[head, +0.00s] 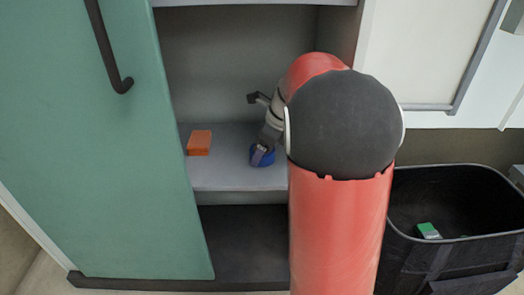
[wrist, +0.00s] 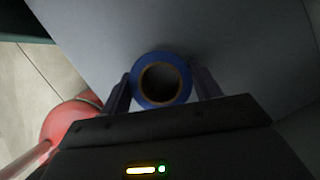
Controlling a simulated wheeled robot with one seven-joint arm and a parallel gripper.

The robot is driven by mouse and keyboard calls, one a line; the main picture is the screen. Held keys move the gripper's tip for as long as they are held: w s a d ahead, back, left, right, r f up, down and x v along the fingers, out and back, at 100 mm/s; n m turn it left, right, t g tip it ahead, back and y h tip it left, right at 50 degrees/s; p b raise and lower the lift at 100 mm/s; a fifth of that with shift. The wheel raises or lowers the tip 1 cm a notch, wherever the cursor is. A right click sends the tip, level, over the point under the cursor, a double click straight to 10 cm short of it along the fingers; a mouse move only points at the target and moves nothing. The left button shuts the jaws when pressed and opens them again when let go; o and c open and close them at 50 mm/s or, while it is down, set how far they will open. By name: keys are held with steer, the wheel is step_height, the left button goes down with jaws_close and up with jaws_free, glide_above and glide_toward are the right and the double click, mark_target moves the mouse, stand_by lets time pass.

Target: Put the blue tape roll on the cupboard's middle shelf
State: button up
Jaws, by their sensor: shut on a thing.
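The blue tape roll (head: 262,156) is in the cupboard at the middle shelf (head: 232,178), near its front edge. In the wrist view the blue tape roll (wrist: 160,80) sits between the two fingers of my gripper (wrist: 162,88), which is shut on it. The grey shelf surface (wrist: 200,28) shows behind it. In the head view my gripper (head: 264,146) reaches in from the right and is partly hidden by my arm. I cannot tell whether the roll touches the shelf.
An orange box (head: 199,143) sits on the shelf left of the roll. The green cupboard door (head: 125,140) stands at the left. A black bin (head: 450,205) with a green item (head: 428,231) in it is at the right. Shelf space between box and roll is clear.

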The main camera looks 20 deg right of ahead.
steer(key=shift+f, duration=0.1)
steer(key=o, duration=1)
